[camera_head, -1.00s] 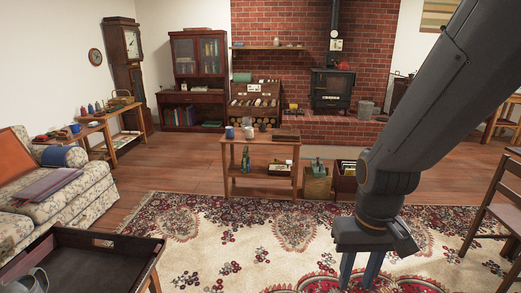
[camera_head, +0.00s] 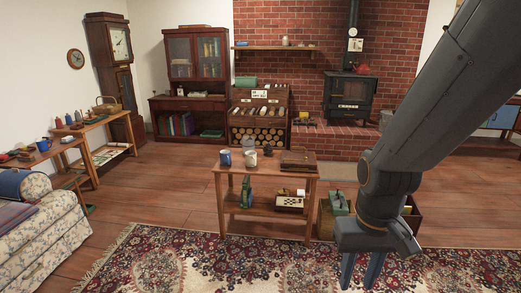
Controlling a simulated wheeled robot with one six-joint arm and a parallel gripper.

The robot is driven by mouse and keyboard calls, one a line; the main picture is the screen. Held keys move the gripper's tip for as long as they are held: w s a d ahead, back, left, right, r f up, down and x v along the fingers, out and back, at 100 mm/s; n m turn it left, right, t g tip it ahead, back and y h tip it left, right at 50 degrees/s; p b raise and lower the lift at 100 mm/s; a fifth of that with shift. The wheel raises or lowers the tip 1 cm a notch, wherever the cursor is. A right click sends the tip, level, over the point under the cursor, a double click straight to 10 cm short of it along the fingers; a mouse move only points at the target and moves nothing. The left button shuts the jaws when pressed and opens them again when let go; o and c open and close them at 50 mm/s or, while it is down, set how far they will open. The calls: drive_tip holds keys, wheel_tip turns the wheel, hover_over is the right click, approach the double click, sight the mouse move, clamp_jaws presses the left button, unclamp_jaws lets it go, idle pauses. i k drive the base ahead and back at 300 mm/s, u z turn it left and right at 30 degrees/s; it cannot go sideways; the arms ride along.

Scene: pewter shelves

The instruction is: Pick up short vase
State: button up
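I cannot tell for sure which thing is the short vase. On the small wooden table (camera_head: 270,171) ahead stand a blue cup-like vessel (camera_head: 225,158), a short pale grey vessel (camera_head: 251,158) and a small dark piece (camera_head: 268,150). A small pale pot (camera_head: 285,41) also stands on the wall shelf against the bricks. My gripper (camera_head: 361,272) hangs at the lower right, fingers pointing down and apart, with nothing seen between them. It is nearer to me than the table and to its right.
A brown case (camera_head: 299,159) lies on the table's right end. Crates (camera_head: 326,221) stand on the floor right of it, partly behind my arm. A floral sofa (camera_head: 45,235) and side tables (camera_head: 108,133) line the left.

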sight(249, 142)
drive_tip(key=u, duration=0.1)
drive_tip(key=i, duration=1.75)
drive_tip(key=u, duration=0.3)
drive_tip(key=i, duration=1.95)
drive_tip(key=u, duration=0.15)
